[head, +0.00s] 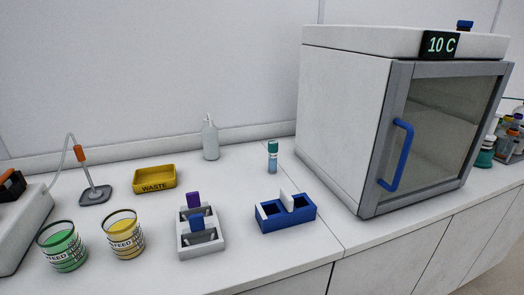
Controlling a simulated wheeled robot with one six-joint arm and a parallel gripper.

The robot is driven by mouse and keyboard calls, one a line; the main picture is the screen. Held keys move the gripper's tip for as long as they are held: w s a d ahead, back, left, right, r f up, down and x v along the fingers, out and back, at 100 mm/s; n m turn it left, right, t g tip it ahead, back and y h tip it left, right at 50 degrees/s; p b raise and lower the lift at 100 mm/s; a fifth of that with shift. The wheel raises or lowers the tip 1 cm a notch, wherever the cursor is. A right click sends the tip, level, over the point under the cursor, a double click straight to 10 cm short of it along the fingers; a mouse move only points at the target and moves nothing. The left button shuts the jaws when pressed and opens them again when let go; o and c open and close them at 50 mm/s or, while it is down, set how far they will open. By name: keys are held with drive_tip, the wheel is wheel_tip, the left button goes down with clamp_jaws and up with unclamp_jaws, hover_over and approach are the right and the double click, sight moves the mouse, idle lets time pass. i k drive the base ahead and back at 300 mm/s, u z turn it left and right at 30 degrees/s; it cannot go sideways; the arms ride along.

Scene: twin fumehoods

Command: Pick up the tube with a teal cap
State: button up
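The tube with a teal cap (272,157) stands upright on the white bench, right of the picture's middle. Its cap is dark teal and its body is clear with pale blue contents. It is behind the blue rack and left of the white cabinet. Nothing touches it that I can see. My gripper does not show in the head view.
A blue rack (287,219) stands in front of the tube. A grey rack (203,246), yellow waste tray (155,182), two feed beakers (66,257) and a wash bottle (210,141) stand left. The white cabinet (343,112) stands right.

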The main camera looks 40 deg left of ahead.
sight(273, 145)
drive_tip(key=u, duration=0.7)
drive_tip(key=i, duration=0.95)
drive_tip(key=u, duration=0.8)
